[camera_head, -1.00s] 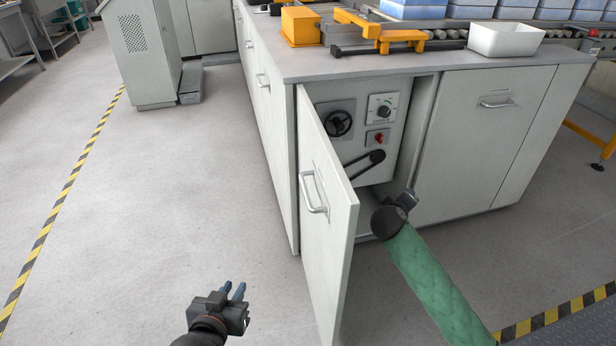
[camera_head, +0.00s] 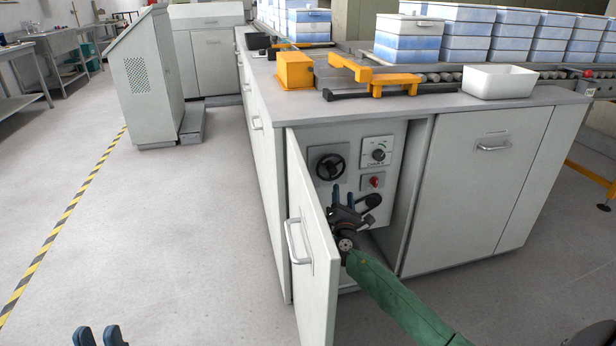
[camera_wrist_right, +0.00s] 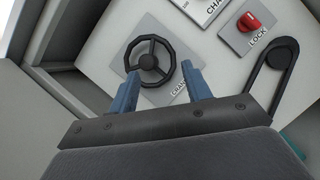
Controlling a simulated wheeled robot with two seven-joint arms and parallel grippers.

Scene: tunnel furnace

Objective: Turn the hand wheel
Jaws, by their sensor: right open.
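The black hand wheel (camera_head: 330,167) is mounted on the grey control panel inside the open cabinet, at its upper left. In the right wrist view the hand wheel (camera_wrist_right: 150,61) lies just beyond my fingertips. My right gripper (camera_head: 343,193) is inside the cabinet opening, below and slightly right of the wheel. Its blue fingers (camera_wrist_right: 160,82) are open and point at the wheel; no contact is clear. My left gripper (camera_head: 98,336) shows only its blue fingertips at the bottom edge of the head view, apart from each other and away from the cabinet.
The open cabinet door (camera_head: 312,247) stands left of my right arm, close to it. The panel also has a dial (camera_head: 378,151), a red lock knob (camera_head: 375,181) and a black crank lever (camera_head: 368,203). The floor left of the cabinet is clear.

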